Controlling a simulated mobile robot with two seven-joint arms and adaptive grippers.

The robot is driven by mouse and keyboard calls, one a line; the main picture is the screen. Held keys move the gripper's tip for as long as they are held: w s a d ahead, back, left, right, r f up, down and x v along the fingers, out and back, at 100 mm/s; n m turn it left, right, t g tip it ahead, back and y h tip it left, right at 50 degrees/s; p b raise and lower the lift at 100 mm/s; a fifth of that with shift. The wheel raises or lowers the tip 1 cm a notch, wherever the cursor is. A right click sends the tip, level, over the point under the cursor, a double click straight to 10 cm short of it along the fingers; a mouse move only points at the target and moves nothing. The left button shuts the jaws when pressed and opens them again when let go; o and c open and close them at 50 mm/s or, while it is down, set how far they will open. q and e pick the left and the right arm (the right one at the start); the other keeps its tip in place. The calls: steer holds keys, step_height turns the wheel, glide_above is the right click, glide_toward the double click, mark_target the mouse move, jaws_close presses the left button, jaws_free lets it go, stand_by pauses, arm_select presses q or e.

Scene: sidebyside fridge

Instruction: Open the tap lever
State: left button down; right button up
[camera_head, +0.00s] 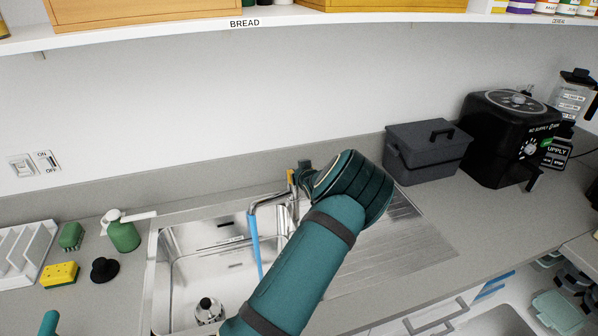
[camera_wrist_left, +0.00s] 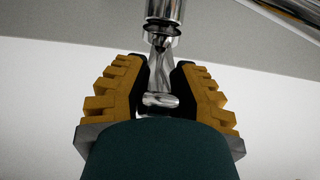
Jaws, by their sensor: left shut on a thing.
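The chrome tap (camera_head: 266,200) stands behind the sink, its spout bent over the basin. A blue stream (camera_head: 254,240) hangs from the spout down into the sink. My left gripper (camera_head: 292,178) is at the tap's top, mostly hidden behind my teal wrist in the head view. In the left wrist view, the yellow-padded fingers of my left gripper (camera_wrist_left: 160,75) are on both sides of the chrome tap lever (camera_wrist_left: 159,100) and shut on it. The tap's round body (camera_wrist_left: 164,10) shows beyond the fingers. My right gripper is not in view.
A grey box (camera_head: 425,155) and black appliance (camera_head: 500,140) stand right. A shelf (camera_head: 200,35) runs above.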

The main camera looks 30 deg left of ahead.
arm_select(q)
steer(key=shift+a, duration=0.1)
steer(key=c, duration=0.6)
jaws_free()
steer(key=shift+c, duration=0.2)
steer(key=v, duration=1.2)
